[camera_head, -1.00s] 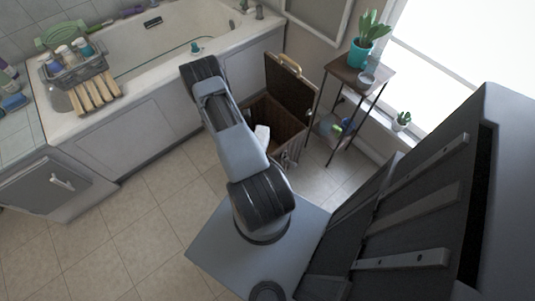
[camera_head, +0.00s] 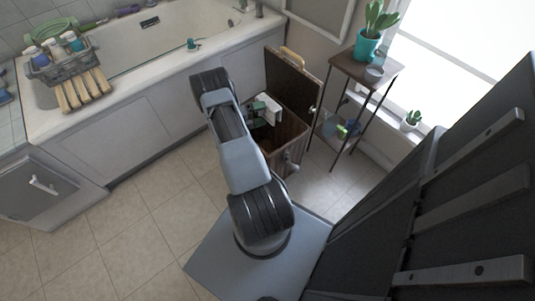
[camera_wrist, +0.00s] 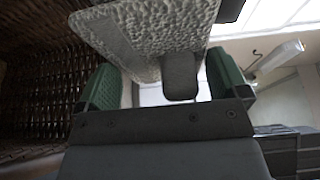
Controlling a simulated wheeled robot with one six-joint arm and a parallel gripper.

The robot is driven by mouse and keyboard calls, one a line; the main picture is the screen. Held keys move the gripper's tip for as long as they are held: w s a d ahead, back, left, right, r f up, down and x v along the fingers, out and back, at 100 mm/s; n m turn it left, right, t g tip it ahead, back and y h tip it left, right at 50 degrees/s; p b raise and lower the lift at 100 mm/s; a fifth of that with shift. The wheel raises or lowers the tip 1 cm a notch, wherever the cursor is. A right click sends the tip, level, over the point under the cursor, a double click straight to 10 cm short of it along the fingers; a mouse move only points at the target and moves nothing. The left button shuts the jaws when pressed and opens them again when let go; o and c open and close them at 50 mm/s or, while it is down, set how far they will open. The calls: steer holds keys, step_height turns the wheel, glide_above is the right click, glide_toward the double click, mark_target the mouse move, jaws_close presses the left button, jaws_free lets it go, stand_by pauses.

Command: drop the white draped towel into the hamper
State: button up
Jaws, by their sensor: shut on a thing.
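The hamper (camera_head: 291,84) is a brown wicker box with its lid raised, standing beyond my arm near the tub in the head view. Its dark woven wall (camera_wrist: 35,90) fills the left of the wrist view. The white towel (camera_wrist: 150,30) has a bumpy weave and hangs across the top of the wrist view. My gripper (camera_wrist: 165,80) has green fingers and is shut on the towel. In the head view the towel (camera_head: 271,108) shows as a small white patch at the hamper's mouth, partly hidden. How deep it hangs I cannot tell.
A bathtub (camera_head: 140,85) runs along the back, with a wire caddy (camera_head: 62,67) on its left end. A slim dark stand (camera_head: 366,73) with a potted plant (camera_head: 372,35) is close to the hamper's right. The tiled floor (camera_head: 120,225) on the left is clear.

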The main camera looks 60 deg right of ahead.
step_height(320, 180, down, 4)
steer(key=b, duration=0.2)
steer(key=shift+f+b, duration=0.1)
steer(key=shift+b, duration=0.25)
steer(key=o, duration=0.7)
steer(key=shift+c, duration=0.2)
